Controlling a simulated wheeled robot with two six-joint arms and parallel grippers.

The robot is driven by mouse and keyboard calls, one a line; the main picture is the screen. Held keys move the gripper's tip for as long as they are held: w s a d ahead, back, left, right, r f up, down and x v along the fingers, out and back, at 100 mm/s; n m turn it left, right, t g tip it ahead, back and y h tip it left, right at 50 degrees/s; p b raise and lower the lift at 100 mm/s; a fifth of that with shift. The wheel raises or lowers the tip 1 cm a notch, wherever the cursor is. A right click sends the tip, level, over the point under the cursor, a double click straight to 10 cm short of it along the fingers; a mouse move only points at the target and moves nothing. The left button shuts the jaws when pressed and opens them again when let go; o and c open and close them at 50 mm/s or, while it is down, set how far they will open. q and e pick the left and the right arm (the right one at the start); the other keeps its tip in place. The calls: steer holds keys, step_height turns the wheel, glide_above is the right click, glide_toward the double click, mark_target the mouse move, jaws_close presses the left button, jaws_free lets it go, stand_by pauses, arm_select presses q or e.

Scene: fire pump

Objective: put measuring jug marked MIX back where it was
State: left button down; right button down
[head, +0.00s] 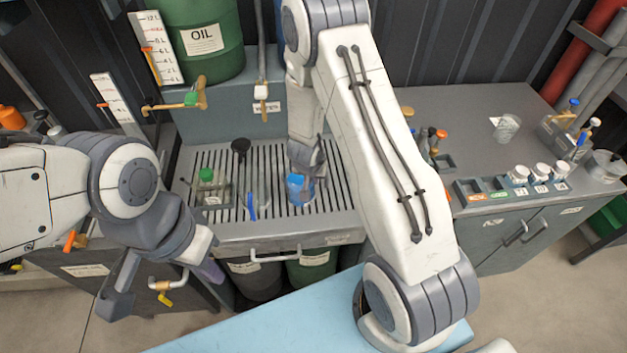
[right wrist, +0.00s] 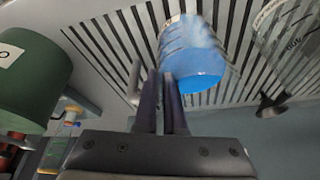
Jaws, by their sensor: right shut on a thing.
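A clear measuring jug with blue liquid (head: 299,188) is held at the tips of my right gripper (head: 305,160), over the slatted grate. No MIX marking can be read on it. In the right wrist view the jug (right wrist: 192,55) is just beyond the nearly closed fingers (right wrist: 162,85). Whether it touches the grate cannot be told.
The slatted grate (head: 225,157) also bears a green-capped bottle (head: 206,178) and tall clear vessels. A green OIL drum (head: 204,40) stands behind. The cabinet top (head: 460,110) is mostly free.

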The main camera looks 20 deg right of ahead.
steer(key=shift+f, duration=0.1)
steer(key=c, duration=1)
jaws_free()
